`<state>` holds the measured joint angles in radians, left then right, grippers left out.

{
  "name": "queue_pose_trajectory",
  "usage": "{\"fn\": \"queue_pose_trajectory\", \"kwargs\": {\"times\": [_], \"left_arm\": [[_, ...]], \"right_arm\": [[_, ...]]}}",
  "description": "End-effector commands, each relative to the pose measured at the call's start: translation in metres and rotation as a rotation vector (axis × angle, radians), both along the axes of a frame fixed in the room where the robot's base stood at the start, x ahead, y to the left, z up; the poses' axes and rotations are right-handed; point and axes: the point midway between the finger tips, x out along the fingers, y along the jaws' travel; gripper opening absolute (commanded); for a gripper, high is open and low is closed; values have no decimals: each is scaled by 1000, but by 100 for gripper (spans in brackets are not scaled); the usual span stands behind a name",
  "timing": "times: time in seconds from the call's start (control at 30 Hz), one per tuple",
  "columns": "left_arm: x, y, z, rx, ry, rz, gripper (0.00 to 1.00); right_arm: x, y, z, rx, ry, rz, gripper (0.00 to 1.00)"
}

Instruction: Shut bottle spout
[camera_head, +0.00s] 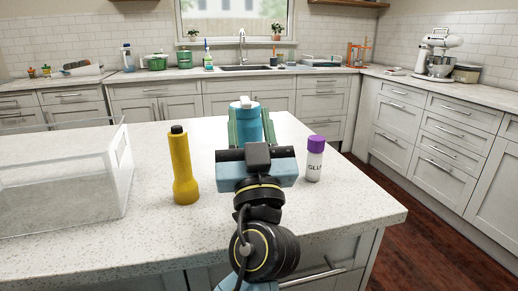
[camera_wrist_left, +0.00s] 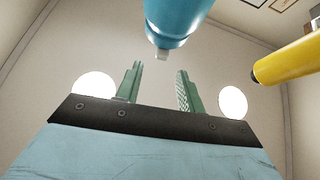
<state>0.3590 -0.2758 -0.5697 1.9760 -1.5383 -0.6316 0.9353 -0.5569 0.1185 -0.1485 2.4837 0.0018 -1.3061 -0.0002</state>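The blue bottle (camera_head: 255,118) stands on the island counter near its far edge, with a small white spout (camera_head: 245,102) on top. In the left wrist view the bottle (camera_wrist_left: 175,18) comes in from the top edge, with its pale spout tip (camera_wrist_left: 161,54) pointing down in the picture. Whether the spout is open or shut is too small to tell. My left gripper (camera_head: 249,112) is open, its green fingers showing on either side of the bottle in the head view. In the left wrist view the gap between the fingers (camera_wrist_left: 159,72) is empty. The gripper hides the bottle's lower part. My right gripper is not in view.
A white glue bottle with a purple cap (camera_head: 314,160) stands close on the right. A clear bin (camera_head: 118,180) fills the counter's left side.

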Motion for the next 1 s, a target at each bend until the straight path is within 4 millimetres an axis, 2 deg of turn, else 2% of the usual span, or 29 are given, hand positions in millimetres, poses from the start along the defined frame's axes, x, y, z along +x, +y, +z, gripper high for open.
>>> {"fn": "queue_pose_trajectory", "kwargs": {"times": [0.03, 0.2, 0.43, 0.63, 1.0], "left_arm": [[-14, -3, 1, -4, -1, -4, 38], [-55, -12, 2, -5, 0, -3, 38], [-97, -21, 2, -2, -1, -2, 38], [-112, -24, 3, -2, -1, 0, 38], [-113, -24, 5, -1, -1, -1, 38]], "right_arm": [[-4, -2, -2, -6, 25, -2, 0], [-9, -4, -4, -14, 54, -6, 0], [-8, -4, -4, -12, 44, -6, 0], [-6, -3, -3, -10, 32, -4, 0], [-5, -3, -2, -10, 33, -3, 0]]}}
